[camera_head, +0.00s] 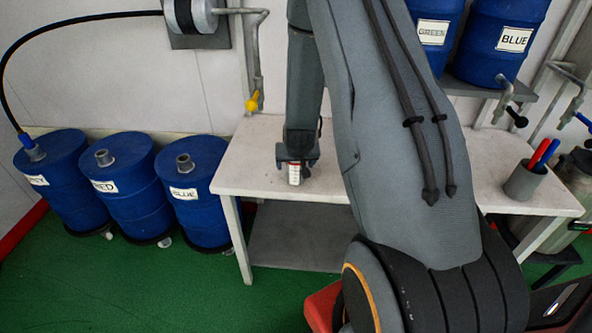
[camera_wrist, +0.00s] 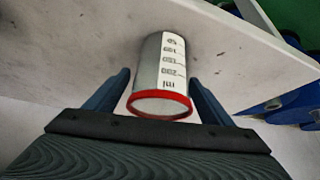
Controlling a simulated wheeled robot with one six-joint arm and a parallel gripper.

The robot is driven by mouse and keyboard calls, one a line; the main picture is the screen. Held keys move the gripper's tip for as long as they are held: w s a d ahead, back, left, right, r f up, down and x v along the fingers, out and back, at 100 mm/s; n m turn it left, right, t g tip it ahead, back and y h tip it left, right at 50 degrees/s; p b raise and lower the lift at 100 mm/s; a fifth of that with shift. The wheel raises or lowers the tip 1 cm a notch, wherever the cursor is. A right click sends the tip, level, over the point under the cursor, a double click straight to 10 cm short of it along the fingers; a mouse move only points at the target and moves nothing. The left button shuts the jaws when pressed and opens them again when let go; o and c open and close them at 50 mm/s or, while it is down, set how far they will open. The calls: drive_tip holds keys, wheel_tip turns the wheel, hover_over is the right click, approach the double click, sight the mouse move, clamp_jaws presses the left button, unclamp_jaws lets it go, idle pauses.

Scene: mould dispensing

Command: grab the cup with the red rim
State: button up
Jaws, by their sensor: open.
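The cup with the red rim (camera_wrist: 146,65) stands on the white table in the wrist view. It is a grey cup with a white measuring scale marked in ml. My gripper (camera_wrist: 162,82) is open, with one blue finger on each side of the cup and visible gaps between fingers and cup. In the head view my gripper (camera_head: 297,163) is low over the table, and the cup (camera_head: 294,174) shows just under it, partly hidden by the gripper.
The white table (camera_head: 255,150) carries a grey pen holder (camera_head: 523,182) with red and blue pens at its right. Blue barrels (camera_head: 130,180) stand on the green floor at left. Labelled blue barrels (camera_head: 500,40) sit on a shelf above. A yellow-handled tap (camera_head: 253,102) hangs over the table's left part.

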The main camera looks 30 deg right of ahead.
drive_tip(key=c, duration=1.1)
drive_tip(key=shift+r, duration=0.1)
